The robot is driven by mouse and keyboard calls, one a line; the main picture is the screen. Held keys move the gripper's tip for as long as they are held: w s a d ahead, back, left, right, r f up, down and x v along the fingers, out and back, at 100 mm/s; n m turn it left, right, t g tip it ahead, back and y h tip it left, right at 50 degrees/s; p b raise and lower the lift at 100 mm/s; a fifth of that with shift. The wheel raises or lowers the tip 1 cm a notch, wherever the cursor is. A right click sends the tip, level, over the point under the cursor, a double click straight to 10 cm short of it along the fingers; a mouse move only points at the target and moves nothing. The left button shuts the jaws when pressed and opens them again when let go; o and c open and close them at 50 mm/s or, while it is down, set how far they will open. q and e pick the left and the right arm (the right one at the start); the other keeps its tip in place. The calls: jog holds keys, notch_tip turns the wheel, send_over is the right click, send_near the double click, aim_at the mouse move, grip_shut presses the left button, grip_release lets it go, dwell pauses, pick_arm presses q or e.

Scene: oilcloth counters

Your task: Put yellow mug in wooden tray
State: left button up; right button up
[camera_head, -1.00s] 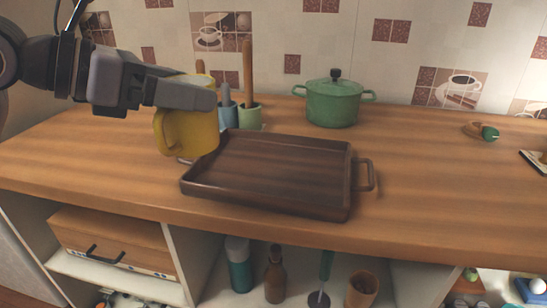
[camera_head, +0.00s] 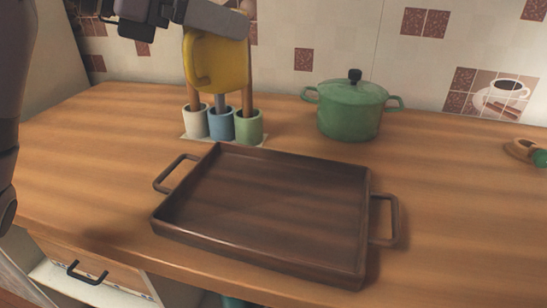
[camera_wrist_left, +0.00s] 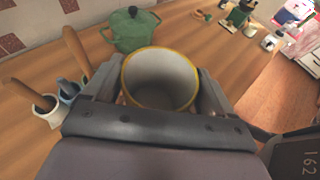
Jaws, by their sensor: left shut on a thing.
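The yellow mug (camera_head: 217,64) is held in the air by my left gripper (camera_head: 214,22), above and behind the tray's left part in the head view. In the left wrist view the mug (camera_wrist_left: 161,79) sits upright between the two fingers, its pale inside empty. The wooden tray (camera_head: 265,205) lies flat and empty on the counter, with a handle at each end. The mug is clear of the tray. The right gripper is in neither view.
Three small cups (camera_head: 221,124) with wooden-handled utensils stand behind the tray, partly hidden by the mug. A green lidded pot (camera_head: 350,108) stands behind the tray to the right.

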pick_arm(q)
jog(key=shift+f+b, duration=1.2)
jog(key=shift+f, duration=8.7)
